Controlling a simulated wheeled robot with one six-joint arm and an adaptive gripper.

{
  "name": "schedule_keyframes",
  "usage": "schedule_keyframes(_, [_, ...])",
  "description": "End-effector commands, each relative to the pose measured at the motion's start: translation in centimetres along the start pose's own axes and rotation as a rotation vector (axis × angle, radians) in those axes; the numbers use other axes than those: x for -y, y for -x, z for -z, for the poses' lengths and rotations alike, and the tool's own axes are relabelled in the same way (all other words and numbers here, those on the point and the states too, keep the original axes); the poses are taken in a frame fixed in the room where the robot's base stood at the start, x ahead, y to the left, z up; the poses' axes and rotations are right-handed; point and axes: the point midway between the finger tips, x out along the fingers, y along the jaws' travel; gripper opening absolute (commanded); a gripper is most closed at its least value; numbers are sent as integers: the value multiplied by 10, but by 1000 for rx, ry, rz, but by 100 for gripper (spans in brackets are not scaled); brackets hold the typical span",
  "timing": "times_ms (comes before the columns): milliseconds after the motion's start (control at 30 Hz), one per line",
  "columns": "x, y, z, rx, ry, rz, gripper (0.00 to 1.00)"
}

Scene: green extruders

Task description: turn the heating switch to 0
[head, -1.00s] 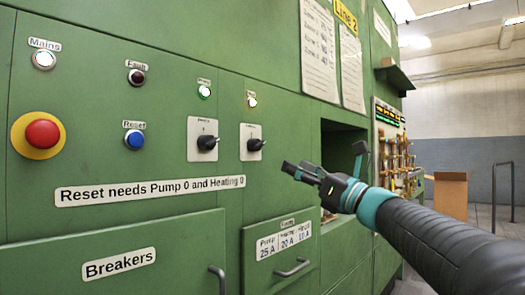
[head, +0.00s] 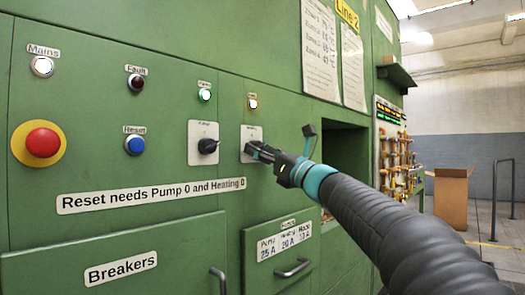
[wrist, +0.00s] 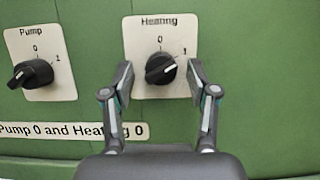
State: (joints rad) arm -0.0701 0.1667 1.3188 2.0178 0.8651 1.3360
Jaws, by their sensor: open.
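The heating switch (wrist: 160,69) is a black knob on a white plate labelled Heating, with 0 at the top and 1 at the upper right. Its white mark points up and right, toward the 1. My gripper (wrist: 160,76) is open, with one finger on each side of the knob; I cannot tell whether either touches it. In the head view my gripper (head: 256,150) is in front of the heating plate (head: 251,132) and hides most of the knob.
The pump switch (wrist: 33,74) is left of the heating switch. Further left are a blue reset button (head: 134,144) and a red emergency button (head: 43,142). Drawer handles (head: 292,268) stick out below. A dark recess (head: 345,150) opens to the right.

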Motion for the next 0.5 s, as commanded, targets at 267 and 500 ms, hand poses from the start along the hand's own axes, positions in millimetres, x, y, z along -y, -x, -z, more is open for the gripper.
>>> schedule_keyframes(267, [0, 0, 0, 0, 0, 0, 26])
schedule_keyframes(500, [0, 0, 0, 0, 1, -1, 0])
